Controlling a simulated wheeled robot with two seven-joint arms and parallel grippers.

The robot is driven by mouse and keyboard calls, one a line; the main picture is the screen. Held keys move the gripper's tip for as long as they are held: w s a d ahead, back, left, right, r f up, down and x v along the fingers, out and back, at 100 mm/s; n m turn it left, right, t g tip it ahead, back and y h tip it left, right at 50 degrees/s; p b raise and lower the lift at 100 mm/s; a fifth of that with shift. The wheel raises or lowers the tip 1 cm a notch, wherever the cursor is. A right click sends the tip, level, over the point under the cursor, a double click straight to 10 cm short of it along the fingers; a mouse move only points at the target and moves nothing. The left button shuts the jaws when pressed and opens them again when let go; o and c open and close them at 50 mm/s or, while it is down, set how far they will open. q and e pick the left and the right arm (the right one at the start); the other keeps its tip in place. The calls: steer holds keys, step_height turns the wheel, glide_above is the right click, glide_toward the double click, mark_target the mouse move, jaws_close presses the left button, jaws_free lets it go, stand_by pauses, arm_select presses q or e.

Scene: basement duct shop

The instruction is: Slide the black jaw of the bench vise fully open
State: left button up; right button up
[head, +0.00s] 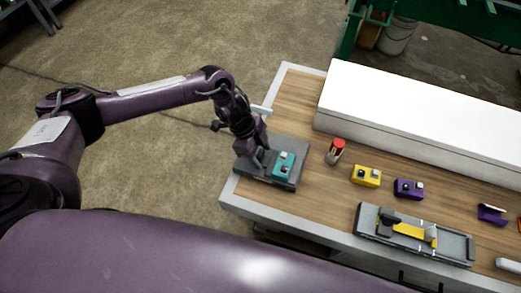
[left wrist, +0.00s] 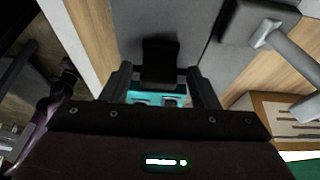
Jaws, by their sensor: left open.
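The bench vise (head: 291,145) appears to be the dark grey fixture at the left end of the bench. A teal block (head: 284,165) sits on it and also shows in the left wrist view (left wrist: 146,98). My left gripper (head: 260,158) is low over the vise, beside the teal block. In the left wrist view its open fingers (left wrist: 159,78) stand on either side of a black piece, apparently the black jaw (left wrist: 160,60), with a gap at each side. The gripper hides most of the jaw in the head view. My right gripper is out of view.
A red canister (head: 336,150), a yellow block (head: 366,175) and a purple block (head: 408,188) stand right of the vise. A grey fixture (head: 456,247) with a yellow bar lies near the front edge. A long white box (head: 420,115) lines the back.

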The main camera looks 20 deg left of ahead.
arm_select(q)
steer(key=shift+s, duration=0.1)
steer(key=c, duration=0.7)
jaws_close()
steer(key=shift+a, duration=0.3)
steer(key=a, duration=0.4)
steer(key=shift+w+a, duration=0.2)
steer(key=shift+a, duration=0.1)
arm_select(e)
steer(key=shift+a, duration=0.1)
arm_select(q)
steer(key=shift+r, duration=0.1)
steer(key=o, duration=0.7)
jaws_free()
steer(key=shift+a, duration=0.1)
